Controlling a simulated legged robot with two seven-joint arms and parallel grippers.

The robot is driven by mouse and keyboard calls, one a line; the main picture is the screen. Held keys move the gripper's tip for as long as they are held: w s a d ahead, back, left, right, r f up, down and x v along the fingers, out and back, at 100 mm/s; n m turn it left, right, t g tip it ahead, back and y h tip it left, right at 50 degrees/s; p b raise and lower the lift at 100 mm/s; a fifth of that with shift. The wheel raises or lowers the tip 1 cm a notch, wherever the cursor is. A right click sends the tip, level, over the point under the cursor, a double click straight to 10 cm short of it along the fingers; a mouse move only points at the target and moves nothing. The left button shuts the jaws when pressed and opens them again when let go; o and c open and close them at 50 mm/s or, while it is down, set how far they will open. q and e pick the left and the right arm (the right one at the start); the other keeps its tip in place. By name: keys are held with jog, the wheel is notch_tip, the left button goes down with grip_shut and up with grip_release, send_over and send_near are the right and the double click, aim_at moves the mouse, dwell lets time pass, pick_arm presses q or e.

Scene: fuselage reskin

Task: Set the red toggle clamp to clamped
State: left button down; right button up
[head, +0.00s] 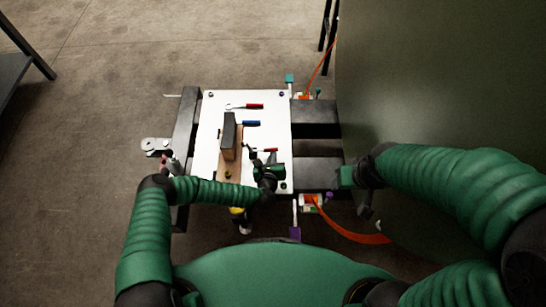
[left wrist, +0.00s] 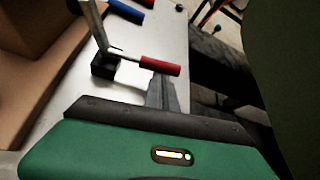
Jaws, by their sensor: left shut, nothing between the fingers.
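A red-handled toggle clamp (head: 270,150) stands on the white panel (head: 215,150). In the left wrist view its red handle (left wrist: 160,65) lies roughly level, pointing right from a black base (left wrist: 105,66), with a metal arm standing up at the base. My left gripper (head: 264,163) is just on the near side of this clamp. Its shut fingers (left wrist: 161,80) reach up to just below the red handle; I cannot tell whether they touch it. Nothing is between them. My right gripper (head: 364,200) is off the panel to the right, its fingers unclear.
A blue-handled clamp (head: 251,123) and another red-handled one (head: 254,106) sit farther back on the panel. A brown block (head: 229,165) with a dark upright piece (head: 229,133) stands left of my left gripper. A dark green wall (head: 430,80) rises at right.

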pick_arm(q)
jog(key=shift+r+n+h, duration=0.25)
jog(key=shift+n+h, duration=0.05)
jog(key=shift+a+r+n+h+b, duration=0.1)
jog(key=shift+r+n+h+b, duration=0.2)
jog(key=shift+b, duration=0.15)
jog(key=shift+a+r+n+h+b, duration=0.2)
jog(key=shift+r+n+h+b, duration=0.2)
jog(key=shift+h+b, duration=0.15)
jog(key=a+r+n+h+b, duration=0.1)
jog(key=n+b, duration=0.1)
jog(key=b, duration=0.1)
jog(key=a+r+n+t+h+b, duration=0.1)
jog(key=r+n+h+b, duration=0.1)
jog(key=b, duration=0.2)
jog(key=shift+a+r+t, duration=0.2)
jog(key=shift+a+t, duration=0.1)
jog(key=shift+a+r+n+h+b, duration=0.45)
jog(key=shift+r+n+h+b, duration=0.05)
jog(key=shift+n+h+b, duration=0.1)
jog(key=shift+a+r+n+t, duration=0.4)
jog(key=shift+a+r+n, duration=0.1)
jog(key=shift+a, duration=0.3)
